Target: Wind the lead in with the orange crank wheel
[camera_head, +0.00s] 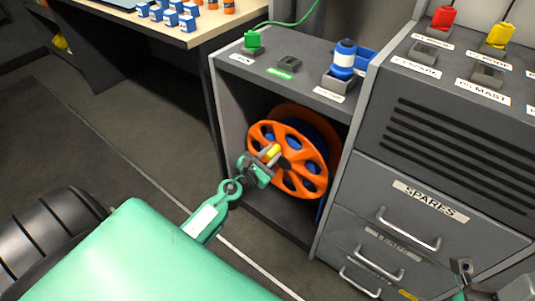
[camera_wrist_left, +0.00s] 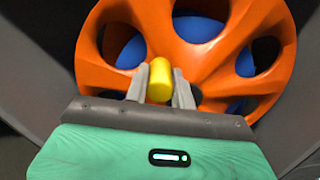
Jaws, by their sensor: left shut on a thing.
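The orange crank wheel (camera_head: 305,143) stands upright in an open bay of the grey cabinet, in front of a blue reel. A yellow crank handle (camera_head: 272,152) sticks out from the wheel's left side in the head view. My left gripper (camera_head: 266,158) is at the handle. In the left wrist view the gripper (camera_wrist_left: 160,90) is shut on the yellow handle (camera_wrist_left: 159,80), with a finger on each side, and the orange wheel (camera_wrist_left: 190,45) fills the top behind it. A green lead (camera_head: 288,23) runs up from a green plug (camera_head: 252,40) on the cabinet top. My right gripper (camera_head: 462,275) shows partly at the lower right; its fingers are unclear.
A blue-and-white plug (camera_head: 343,62) stands in a socket on the cabinet top. The bay's side walls (camera_head: 230,125) are close around the wheel. Drawers with metal handles (camera_head: 408,230) are to the right. Red (camera_head: 442,18) and yellow (camera_head: 499,36) plugs stand at upper right.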

